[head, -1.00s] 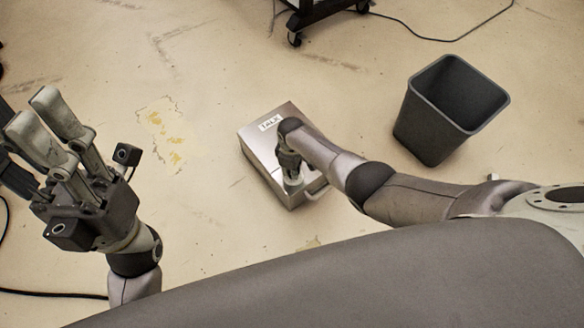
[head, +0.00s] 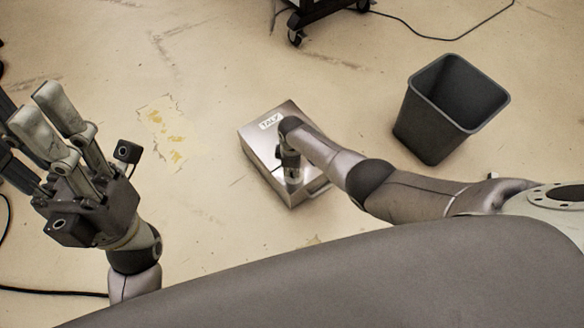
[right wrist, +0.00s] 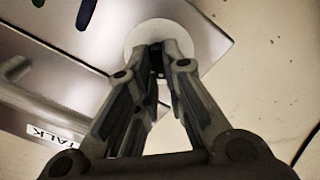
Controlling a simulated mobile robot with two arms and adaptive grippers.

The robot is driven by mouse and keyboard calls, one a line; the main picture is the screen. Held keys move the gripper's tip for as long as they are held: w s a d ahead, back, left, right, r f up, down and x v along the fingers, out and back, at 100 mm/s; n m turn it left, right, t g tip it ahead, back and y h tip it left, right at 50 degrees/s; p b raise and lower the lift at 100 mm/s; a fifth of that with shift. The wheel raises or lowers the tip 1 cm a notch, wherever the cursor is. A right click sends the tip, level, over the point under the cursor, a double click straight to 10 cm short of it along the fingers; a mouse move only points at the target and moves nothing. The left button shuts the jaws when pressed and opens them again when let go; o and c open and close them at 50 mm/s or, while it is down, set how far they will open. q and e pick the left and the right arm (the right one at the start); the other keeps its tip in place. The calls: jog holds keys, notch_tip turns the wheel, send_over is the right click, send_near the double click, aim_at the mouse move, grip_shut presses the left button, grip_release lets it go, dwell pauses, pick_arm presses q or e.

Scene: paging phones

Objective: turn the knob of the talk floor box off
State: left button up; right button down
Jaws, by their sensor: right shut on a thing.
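The talk floor box (head: 258,141) is a silvery metal box on the floor, labelled TALK. In the right wrist view its metal top (right wrist: 75,50) and label (right wrist: 50,136) show. My right gripper (head: 291,178) reaches down onto the lower right part of the box. In the right wrist view, my right gripper (right wrist: 158,62) has its fingertips shut together over a pale round disc (right wrist: 160,28). The knob between the fingers is mostly hidden, so its setting cannot be read. My left gripper (head: 45,116) is raised at the left, fingers apart and empty, away from the box.
A dark grey bin (head: 431,125) stands on the floor right of the box. A black wheeled stand (head: 305,18) is at the top, with a cable (head: 440,39) running right. The floor left of the box is clear, with worn yellow patches.

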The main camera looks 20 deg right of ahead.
jog(key=c, duration=1.5)
grip_release()
jog(key=shift+r, duration=0.15)
notch_tip(320, 180, up, 12)
jog(key=shift+f, duration=0.15)
